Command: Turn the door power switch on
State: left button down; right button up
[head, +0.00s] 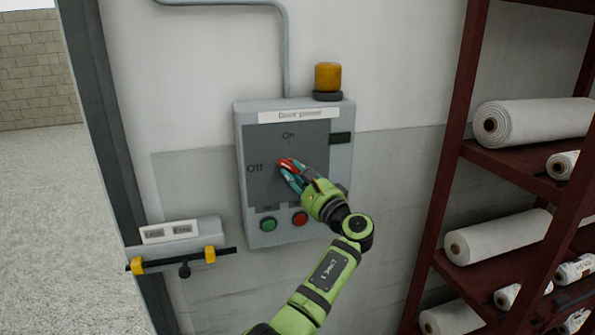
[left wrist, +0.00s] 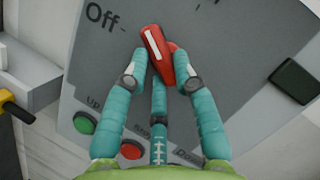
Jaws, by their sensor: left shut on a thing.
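The door power panel (head: 240,130) is a grey wall box with a white label at the top. Its red rotary switch (head: 288,165) sits on the dark plate, with "Off" to its left and "On" above. In the left wrist view the red switch (left wrist: 157,50) has a white pointer line, which points up and left between the "Off" and "On" directions, closer to "Off". My left gripper (head: 290,174) has teal fingers shut on the switch, one on each side and one below. The fingers hide part of the knob. My right gripper is not in view.
Green (head: 268,224) and red (head: 300,218) buttons sit low on the panel. An orange beacon (head: 328,77) stands on top. A small box with a black bar (head: 185,265) is lower left. A dark red shelf (head: 462,110) with white rolls (head: 530,121) stands right.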

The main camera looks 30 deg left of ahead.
pick_arm(q)
jog(key=m, duration=0.1)
jog(key=m+t+p, duration=0.1)
jog(key=m, duration=0.1)
jog(key=shift+s+a+r, duration=0.15)
jog(key=shift+a+r, duration=0.05)
jog(key=shift+r, duration=0.1)
jog(key=m+t+p, duration=0.2)
jog(key=m, duration=0.2)
jog(key=shift+s+a+r, duration=0.1)
jog(key=m+t+p, duration=0.1)
jog(key=m+p, duration=0.1)
jog(key=m, duration=0.1)
jog(key=m+t+h+p, duration=0.1)
jog(key=m+t+p, duration=0.1)
jog(key=m, duration=0.1)
jog(key=shift+s+a+r+m, duration=0.1)
jog(key=shift+s+r+m, duration=0.1)
jog(key=shift+m, duration=0.1)
jog(key=shift+m+t+h+p, duration=0.3)
jog(key=shift+m+t+p, duration=0.15)
jog(key=shift+m, duration=0.35)
jog(key=c, duration=1)
grip_release()
jog(key=shift+f, duration=0.1)
jog(key=shift+w+f, duration=0.1)
jog(key=shift+f, duration=0.1)
jog(key=shift+f, duration=0.1)
